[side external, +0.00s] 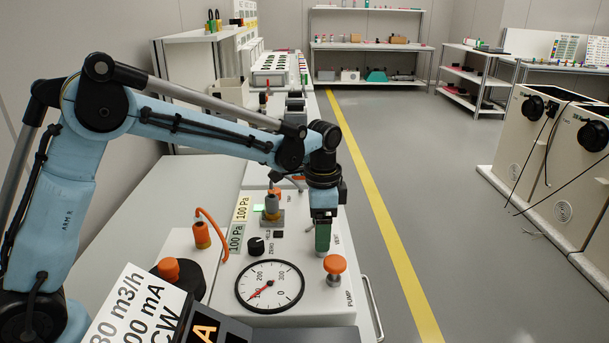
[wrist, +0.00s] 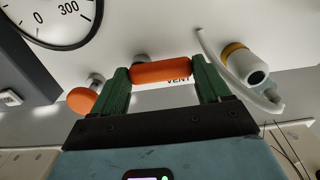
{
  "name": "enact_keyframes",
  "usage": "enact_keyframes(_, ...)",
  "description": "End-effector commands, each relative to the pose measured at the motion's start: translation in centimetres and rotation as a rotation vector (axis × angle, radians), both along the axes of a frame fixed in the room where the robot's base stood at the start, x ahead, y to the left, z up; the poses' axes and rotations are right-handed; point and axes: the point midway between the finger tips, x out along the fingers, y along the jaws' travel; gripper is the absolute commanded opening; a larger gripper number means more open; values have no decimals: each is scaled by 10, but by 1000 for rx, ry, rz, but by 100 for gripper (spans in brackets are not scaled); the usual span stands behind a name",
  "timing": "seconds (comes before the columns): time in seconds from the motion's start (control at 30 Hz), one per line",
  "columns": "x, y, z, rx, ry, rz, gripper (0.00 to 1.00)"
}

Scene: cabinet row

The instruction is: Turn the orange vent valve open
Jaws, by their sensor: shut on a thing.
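The orange vent valve (wrist: 160,71) shows in the wrist view as a short orange bar on the white panel, with the VENT label partly covered behind it. My gripper (wrist: 160,66) has its two green fingers at either end of the bar and is shut on it. The bar lies crosswise between the fingers. The valve itself is hidden there behind the fingers.
An orange PUMP knob (side external: 335,265) stands close by; it also shows just outside the left finger in the wrist view (wrist: 82,100). A round gauge (side external: 270,287) sits on the panel. A white fitting with an amber ring (wrist: 245,64) lies beyond the right finger. An orange hose (side external: 212,218) loops behind.

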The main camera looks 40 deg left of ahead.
Motion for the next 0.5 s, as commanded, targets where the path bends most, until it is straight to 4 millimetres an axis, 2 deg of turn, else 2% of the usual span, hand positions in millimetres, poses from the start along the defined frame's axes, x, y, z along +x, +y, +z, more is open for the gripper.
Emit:
enact_keyframes(0.27,-1,1,0,0,0,71,46)
enact_keyframes(0.5,-5,4,0,0,0,243,46)
